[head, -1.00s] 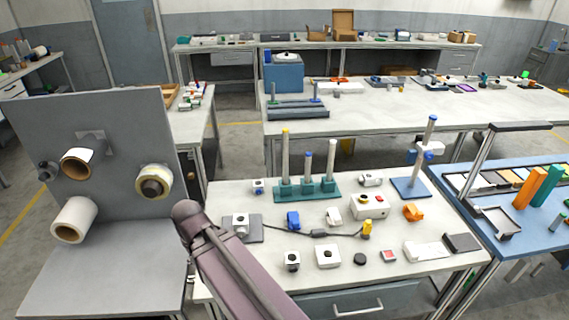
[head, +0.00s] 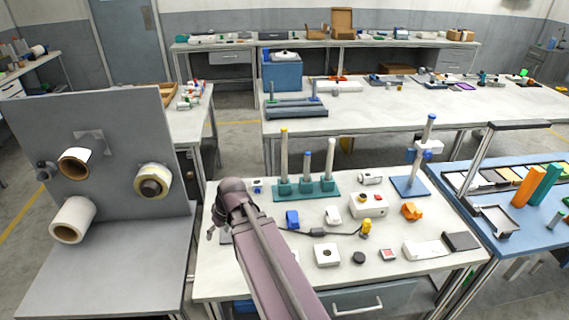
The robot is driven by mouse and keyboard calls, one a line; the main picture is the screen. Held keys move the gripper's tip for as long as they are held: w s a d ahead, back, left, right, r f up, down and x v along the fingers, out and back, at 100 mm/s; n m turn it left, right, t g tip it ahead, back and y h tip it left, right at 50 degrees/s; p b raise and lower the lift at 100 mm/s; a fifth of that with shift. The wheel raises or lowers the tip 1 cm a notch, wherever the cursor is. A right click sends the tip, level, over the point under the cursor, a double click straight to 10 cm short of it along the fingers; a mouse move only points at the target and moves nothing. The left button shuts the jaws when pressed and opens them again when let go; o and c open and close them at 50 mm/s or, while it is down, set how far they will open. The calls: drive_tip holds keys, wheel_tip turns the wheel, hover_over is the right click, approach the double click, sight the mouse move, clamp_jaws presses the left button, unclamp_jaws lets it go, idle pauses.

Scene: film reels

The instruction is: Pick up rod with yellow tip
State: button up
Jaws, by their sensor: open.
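The rod with the yellow tip (head: 284,155) stands upright in the left socket of a teal holder (head: 318,193) on the near white table. My gripper (head: 211,233) shows small and partly hidden at the end of my arm, by the table's left edge. It is open and holds nothing that I can see. It is apart from the rod, to its left and nearer to me.
A blue stand with a post (head: 410,187) rises right of the holder. A grey upright panel (head: 112,120) with rolls stands at left.

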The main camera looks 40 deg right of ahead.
drive_tip(key=w+d+t, duration=0.1)
drive_tip(key=d, duration=0.1)
drive_tip(key=d+r+t, duration=0.1)
drive_tip(key=d, duration=0.2)
drive_tip(key=w+d+r+y, duration=0.1)
drive_tip(key=d, duration=0.2)
drive_tip(key=shift+w+d+r+t, duration=0.1)
drive_tip(key=shift+w+d+t, duration=0.2)
drive_tip(key=shift+t, duration=0.1)
drive_tip(key=d+r+t, duration=0.3)
drive_tip(key=d, duration=0.6)
drive_tip(key=t+h, duration=0.4)
drive_tip(key=t, duration=0.1)
approach(284, 162)
wheel_tip(284, 162, up, 2)
drive_tip(key=s+d, duration=0.2)
drive_tip(key=s, duration=0.1)
drive_tip(key=shift+w+a+r+m, duration=0.1)
drive_tip(key=shift+a+r+m, duration=0.1)
drive_tip(key=shift+m, duration=0.1)
drive_tip(key=b+x, duration=0.3)
drive_tip(key=x, duration=0.5)
drive_tip(key=shift+w+a+f, duration=0.15)
drive_tip(key=shift+w, duration=0.15)
